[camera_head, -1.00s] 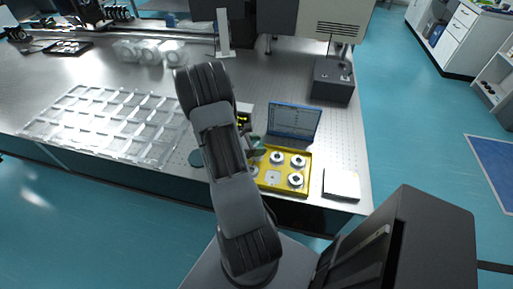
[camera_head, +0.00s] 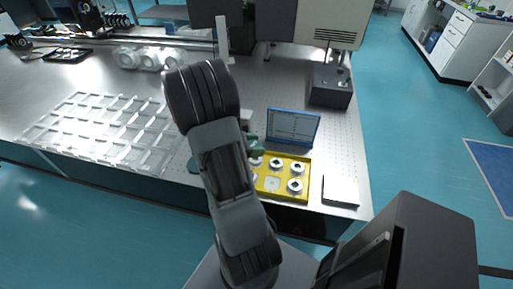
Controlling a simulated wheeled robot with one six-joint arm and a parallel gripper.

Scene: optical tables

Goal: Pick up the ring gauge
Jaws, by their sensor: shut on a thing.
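Several silver ring pieces with dark centres sit in a yellow tray (camera_head: 307,176) at the table's front edge, among them a back middle one (camera_head: 275,162), a back right one (camera_head: 296,166) and a front right one (camera_head: 295,186). The tray's front middle place is empty. My gripper (camera_head: 254,149) shows only as a small greenish-grey part right of my arm, over the tray's back left corner. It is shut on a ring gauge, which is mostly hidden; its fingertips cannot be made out. My arm hides the tray's left side.
An open laptop (camera_head: 293,125) stands behind the tray. A clear compartment tray (camera_head: 98,130) covers the table at left. A dark block (camera_head: 331,88) stands at the back right.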

